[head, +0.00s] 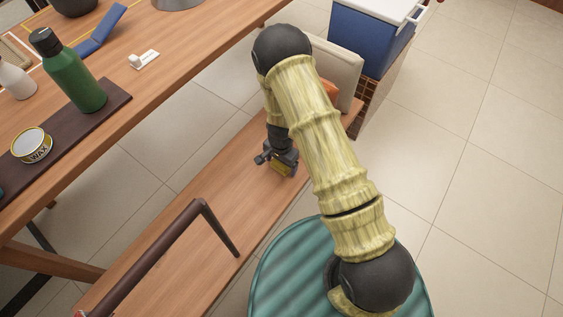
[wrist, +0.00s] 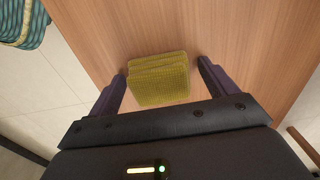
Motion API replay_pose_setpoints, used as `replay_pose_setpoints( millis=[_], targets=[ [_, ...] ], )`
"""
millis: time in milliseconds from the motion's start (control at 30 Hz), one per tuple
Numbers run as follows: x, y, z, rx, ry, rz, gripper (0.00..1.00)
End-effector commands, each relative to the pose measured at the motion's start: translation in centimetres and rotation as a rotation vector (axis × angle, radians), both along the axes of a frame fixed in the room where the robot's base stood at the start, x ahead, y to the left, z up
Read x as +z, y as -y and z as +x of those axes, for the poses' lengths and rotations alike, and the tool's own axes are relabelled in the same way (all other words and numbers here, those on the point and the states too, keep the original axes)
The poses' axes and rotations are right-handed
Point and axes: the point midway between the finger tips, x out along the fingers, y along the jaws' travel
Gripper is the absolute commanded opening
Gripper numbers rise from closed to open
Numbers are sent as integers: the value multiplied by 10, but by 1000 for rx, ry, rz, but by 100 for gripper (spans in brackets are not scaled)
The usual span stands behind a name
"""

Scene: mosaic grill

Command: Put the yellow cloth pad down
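The yellow cloth pad (wrist: 160,80) lies on the wooden bench (wrist: 235,35) in the wrist view, a ribbed, block-like piece. My gripper (wrist: 162,72) is open around it, with one finger on each side and a visible gap between each finger and the pad. In the head view my gripper (head: 277,163) is low over the bench, and only a small part of the pad (head: 281,170) shows under it.
A wooden table (head: 185,40) beside the bench holds a green bottle (head: 70,70), a tin (head: 32,145) and a blue object (head: 100,30). A dark brown bar (head: 160,245) crosses the near bench. A blue cooler (head: 365,40) and a cream cushion (head: 338,72) stand beyond.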

Motion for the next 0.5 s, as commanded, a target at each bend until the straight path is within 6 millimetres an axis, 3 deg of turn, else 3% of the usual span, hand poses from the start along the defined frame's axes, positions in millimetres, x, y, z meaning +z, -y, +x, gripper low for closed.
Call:
replay_pose_setpoints(
  millis=[267,500],
  targets=[
    [5,0,0,-1,1,1,85],
    [39,1,1,0,3,0,85]
  ],
)
